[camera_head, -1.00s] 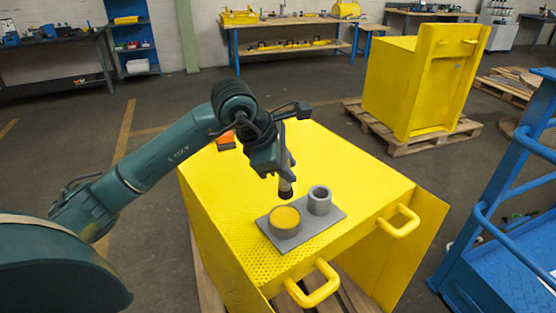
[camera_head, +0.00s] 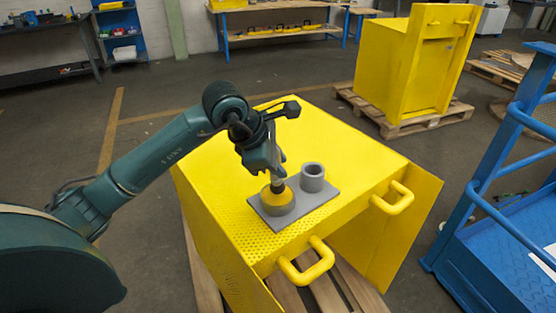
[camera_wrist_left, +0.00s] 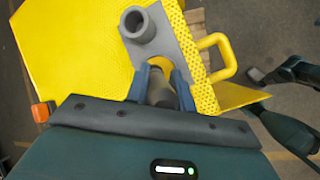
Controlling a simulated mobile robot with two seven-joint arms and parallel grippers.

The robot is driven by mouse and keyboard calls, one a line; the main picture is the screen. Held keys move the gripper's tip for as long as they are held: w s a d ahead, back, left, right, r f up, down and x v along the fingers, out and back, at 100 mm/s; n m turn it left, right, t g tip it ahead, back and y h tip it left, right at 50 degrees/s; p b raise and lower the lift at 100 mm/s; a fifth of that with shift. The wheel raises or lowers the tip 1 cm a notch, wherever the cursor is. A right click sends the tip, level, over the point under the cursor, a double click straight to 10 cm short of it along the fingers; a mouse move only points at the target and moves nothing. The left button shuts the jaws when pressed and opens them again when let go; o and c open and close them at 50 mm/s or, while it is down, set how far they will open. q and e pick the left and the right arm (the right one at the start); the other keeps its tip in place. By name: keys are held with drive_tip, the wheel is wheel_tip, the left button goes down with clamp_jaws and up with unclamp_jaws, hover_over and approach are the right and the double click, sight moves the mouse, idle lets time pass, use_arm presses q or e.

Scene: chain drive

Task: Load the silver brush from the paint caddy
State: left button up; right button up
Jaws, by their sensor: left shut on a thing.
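My left gripper (camera_head: 276,163) is shut on the silver brush (camera_head: 278,187), held upright with its tip down at the yellow paint.
The caddy stands on a yellow perforated box top (camera_head: 345,150) with yellow handles (camera_head: 306,264) at its near edges. A blue railing (camera_head: 490,190) stands at the right. The box top behind the caddy is clear. Dark arm parts of mine appear right in the wrist view.

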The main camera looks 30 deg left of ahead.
use_arm(q)
drive_tip(key=shift+f, duration=0.1)
idle(0.5)
drive_tip(key=shift+f, duration=0.15)
drive_tip(key=shift+f+b, duration=0.35)
drive_tip(key=shift+b, duration=0.25)
drive_tip(key=shift+s+f+b, duration=0.1)
drive_tip(key=shift+f+b, duration=0.15)
drive_tip(key=shift+b, duration=0.05)
idle(1.5)
drive_tip(key=shift+r+p, duration=0.75)
drive_tip(key=shift+r, duration=0.5)
drive_tip(key=shift+r+p, duration=1.4)
drive_tip(key=shift+r, duration=1.05)
